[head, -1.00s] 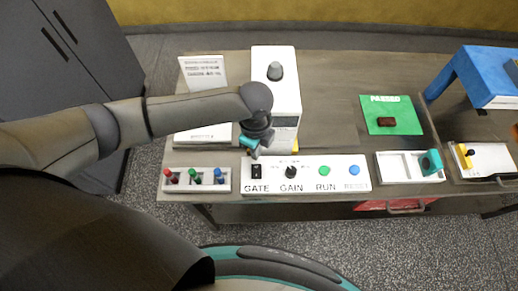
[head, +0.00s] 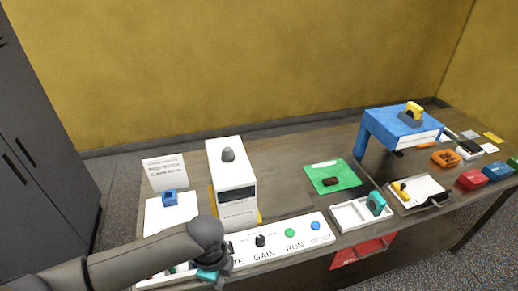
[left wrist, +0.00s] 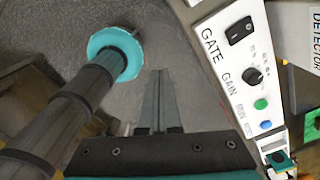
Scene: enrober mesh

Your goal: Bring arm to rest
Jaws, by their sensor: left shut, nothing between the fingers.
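My left arm comes in from the lower left in the head view. Its gripper (head: 212,278) hangs low at the front left of the control panel (head: 275,262), and the arm hides the GATE end of that panel. In the left wrist view the two fingers (left wrist: 158,95) are together with nothing between them, over grey floor. The panel with its black switch (left wrist: 238,30), black knob (left wrist: 253,76) and green button (left wrist: 261,104) is to their right, apart from them. My right gripper is in neither view.
On the table are a white detector box (head: 232,180), a green mat (head: 322,187) with a brown piece (head: 330,181), a white tray (head: 348,214), a blue arch (head: 375,135) and a clipboard (head: 428,203). A grey cabinet (head: 40,160) stands left.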

